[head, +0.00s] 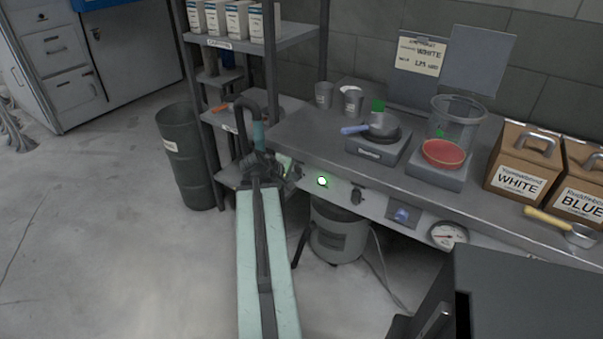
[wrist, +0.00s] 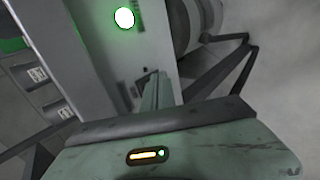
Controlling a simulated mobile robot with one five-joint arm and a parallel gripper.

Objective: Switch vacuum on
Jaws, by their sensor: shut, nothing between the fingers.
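A round lit lamp with a green rim (head: 322,181) sits on the bench's front panel; it also shows at the top of the wrist view (wrist: 124,18). To its right on the panel are a black knob (head: 357,194), a blue-lit switch (head: 403,215) and a round dial gauge (head: 449,235). A grey drum (head: 340,232) with a hose stands under the bench. My gripper (head: 288,172) is shut and empty at the panel's left end, left of the lamp. In the wrist view its fingers (wrist: 152,88) are close to the panel; whether they touch it I cannot tell.
The bench top carries a pan on a hotplate (head: 378,145), a red bowl on a scale (head: 443,153) and boxes marked WHITE (head: 520,165) and BLUE (head: 580,180). A shelf rack (head: 255,45) and a dark bin (head: 185,155) stand left.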

